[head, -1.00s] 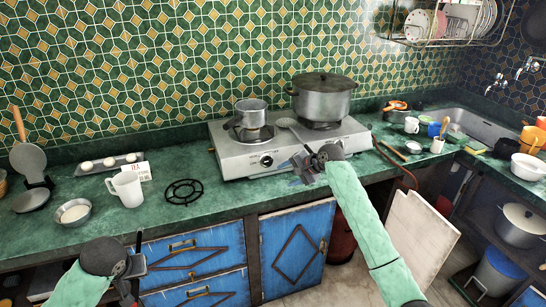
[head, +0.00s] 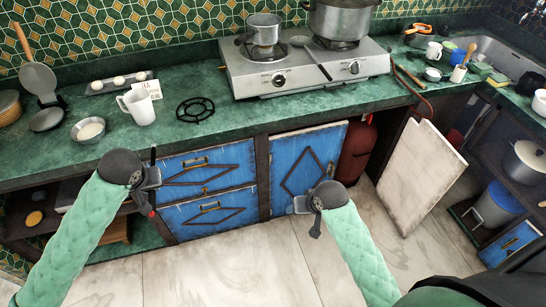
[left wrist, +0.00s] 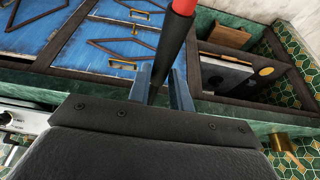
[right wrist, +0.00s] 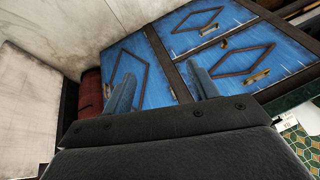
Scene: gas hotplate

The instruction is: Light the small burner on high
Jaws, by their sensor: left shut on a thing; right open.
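The two-burner gas hotplate (head: 300,72) stands on the green counter. Its left knob (head: 278,80) and right knob (head: 354,68) are on the front panel. A small pot (head: 264,30) sits on the left burner and a large pot (head: 340,20) on the right one. I cannot make out any flame. My left gripper (head: 152,182) is shut on a thin black stick with a red end (left wrist: 184,6), seemingly a lighter, in front of the blue cabinets. My right gripper (head: 304,212) is open and empty, low in front of the cabinets; it also shows in the right wrist view (right wrist: 163,92).
A ladle (head: 312,56) lies across the hotplate between the pots. A loose black pan support (head: 195,109), a white mug (head: 138,106) and a metal bowl (head: 88,130) are on the counter to the left. Pale boards (head: 420,175) lean at the right below the counter.

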